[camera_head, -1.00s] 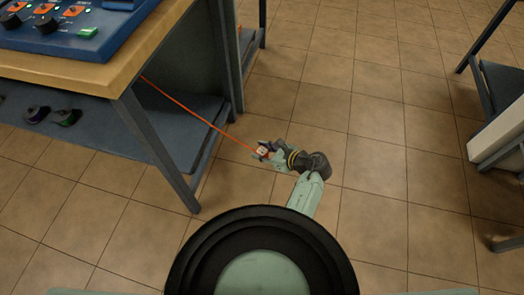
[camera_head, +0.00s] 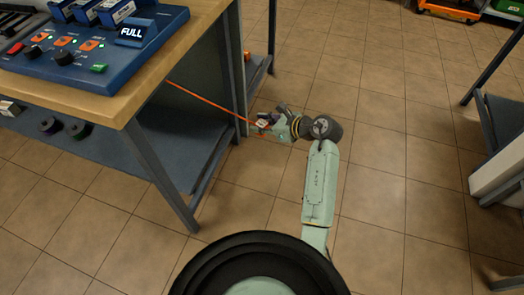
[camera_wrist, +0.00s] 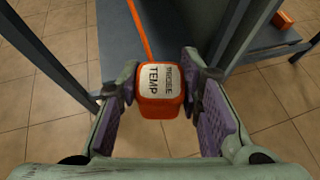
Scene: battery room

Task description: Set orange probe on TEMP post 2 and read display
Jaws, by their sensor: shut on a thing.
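My gripper (camera_head: 264,124) is shut on the orange probe (camera_wrist: 161,108), near the bench's right side. In the wrist view the probe sits between both fingers (camera_wrist: 160,85). Its white label reads "TEMP" and a second word, perhaps "PROBE". An orange cable (camera_head: 205,101) runs taut from the probe toward the left, under the benchtop; it also shows in the wrist view (camera_wrist: 140,30). A blue console (camera_head: 90,65) on the bench has a small dark display (camera_head: 137,32) reading "FULL". I cannot pick out TEMP post 2.
The wooden benchtop (camera_head: 110,105) and its grey legs (camera_head: 160,175) stand close left of my gripper. A blue lower shelf (camera_head: 110,160) holds dark rolls. Tiled floor (camera_head: 390,150) is open to the right, up to another table frame (camera_head: 485,110).

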